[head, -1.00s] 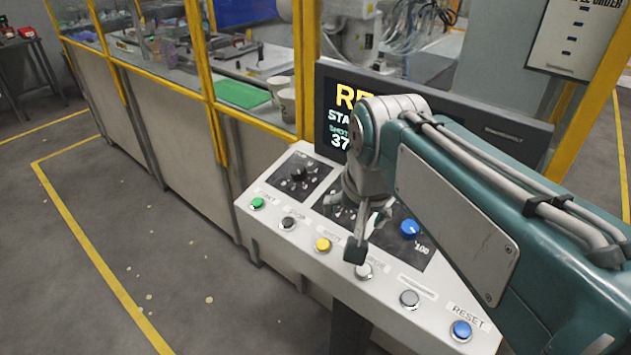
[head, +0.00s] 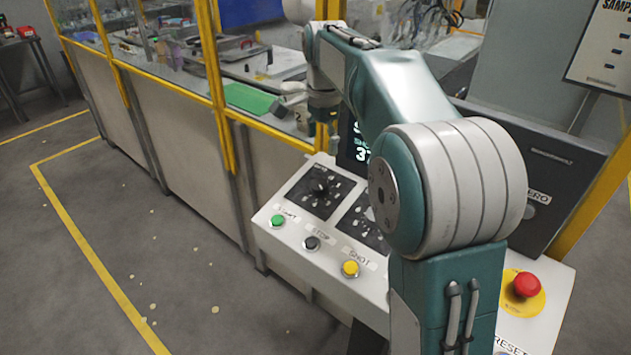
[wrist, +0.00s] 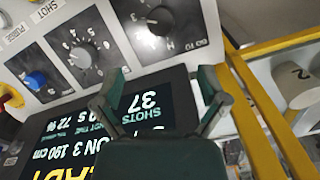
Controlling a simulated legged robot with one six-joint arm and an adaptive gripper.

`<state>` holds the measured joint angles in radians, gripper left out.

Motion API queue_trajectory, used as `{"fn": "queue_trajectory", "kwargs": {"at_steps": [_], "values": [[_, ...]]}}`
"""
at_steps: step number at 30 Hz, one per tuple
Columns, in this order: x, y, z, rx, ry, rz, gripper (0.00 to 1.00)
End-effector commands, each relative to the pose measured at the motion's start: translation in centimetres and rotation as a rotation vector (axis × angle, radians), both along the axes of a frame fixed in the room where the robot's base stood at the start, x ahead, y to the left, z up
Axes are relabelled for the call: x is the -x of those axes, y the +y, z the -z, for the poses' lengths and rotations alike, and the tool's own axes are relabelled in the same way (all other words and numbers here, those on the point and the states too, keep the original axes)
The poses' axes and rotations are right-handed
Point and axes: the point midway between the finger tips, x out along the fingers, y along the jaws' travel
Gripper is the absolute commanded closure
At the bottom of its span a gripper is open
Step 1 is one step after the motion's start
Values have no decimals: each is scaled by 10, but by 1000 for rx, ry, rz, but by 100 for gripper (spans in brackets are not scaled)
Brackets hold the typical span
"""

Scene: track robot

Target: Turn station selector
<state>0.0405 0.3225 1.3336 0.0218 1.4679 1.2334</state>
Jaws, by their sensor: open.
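The sloped control panel (head: 262,232) carries a black dial (head: 320,187) at its left, on a dark plate. In the wrist view this dial (wrist: 158,20) sits near the top, beside an upside-down "GO TO" label. A second dial (wrist: 80,55), ringed by numbers, is left of it there; my arm mostly hides it in the head view. I cannot tell for certain which dial is the station selector. My gripper (wrist: 165,85) is open and empty, apart from both dials.
Green (head: 278,221), black (head: 312,243) and yellow (head: 350,268) buttons line the panel's front edge. A red stop button (head: 526,285) is at the right. A yellow frame post (head: 213,85) and a cup marked 2 (wrist: 298,85) stand beside the panel. My arm covers the panel's middle.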

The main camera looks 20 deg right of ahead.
Motion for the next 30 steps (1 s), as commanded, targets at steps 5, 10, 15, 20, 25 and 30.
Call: {"fn": "queue_trajectory", "kwargs": {"at_steps": [5,10,15,20,25,30], "values": [[0,-1,21,-1,4,0,8],[-1,-3,53,-3,4,-1,8],[-2,-3,83,-3,4,-2,8],[-2,-1,100,-2,2,-2,8],[-3,0,106,0,-1,-2,8],[-3,-1,106,-1,-1,-2,8]]}}
